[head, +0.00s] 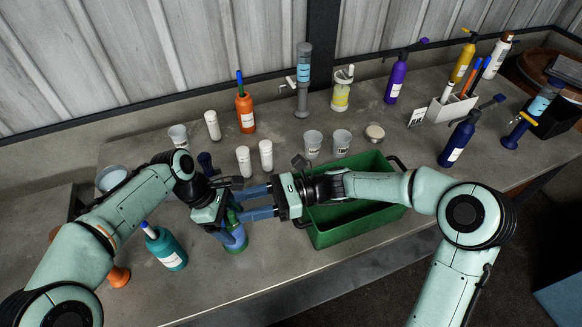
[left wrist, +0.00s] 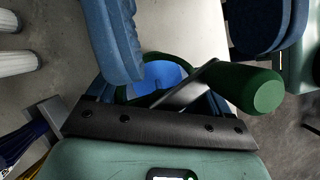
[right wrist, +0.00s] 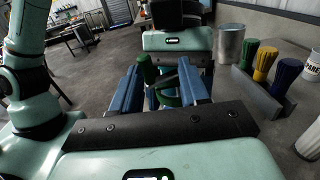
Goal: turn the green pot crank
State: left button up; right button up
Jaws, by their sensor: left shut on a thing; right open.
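The green pot (head: 236,240), a bluish jar with a green crank, stands near the table's front edge, left of the green bin. My left gripper (head: 226,229) is shut on the pot from the left; its fingers partly hide the pot. The left wrist view shows the blue pot body (left wrist: 162,76) and the green crank handle (left wrist: 250,88) sticking out to the right. My right gripper (head: 243,203) comes from the right and is open. In the right wrist view the green crank (right wrist: 150,70) shows between its two blue fingers; contact cannot be told.
The green bin (head: 365,232) lies under my right forearm. A teal bottle (head: 166,250) stands left of the pot. White cylinders (head: 244,161) and grey cups (head: 313,143) stand behind. More bottles and a dispenser column (head: 303,78) line the wall. The table's front edge is close.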

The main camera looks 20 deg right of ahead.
jog(key=w+d+n+g, duration=0.1)
jog(key=w+d+g, duration=0.1)
jog(key=d, duration=0.2)
jog(key=w+d+n+g, duration=0.2)
jog(key=d+g, duration=0.1)
jog(key=d, duration=0.1)
jog(key=w+d+n+g+h, duration=0.1)
jog(key=w+d+g, duration=0.1)
jog(key=d, duration=0.1)
jog(key=shift+w+d+n, duration=0.1)
jog(key=shift+d+n, duration=0.2)
jog(key=shift+d, duration=0.1)
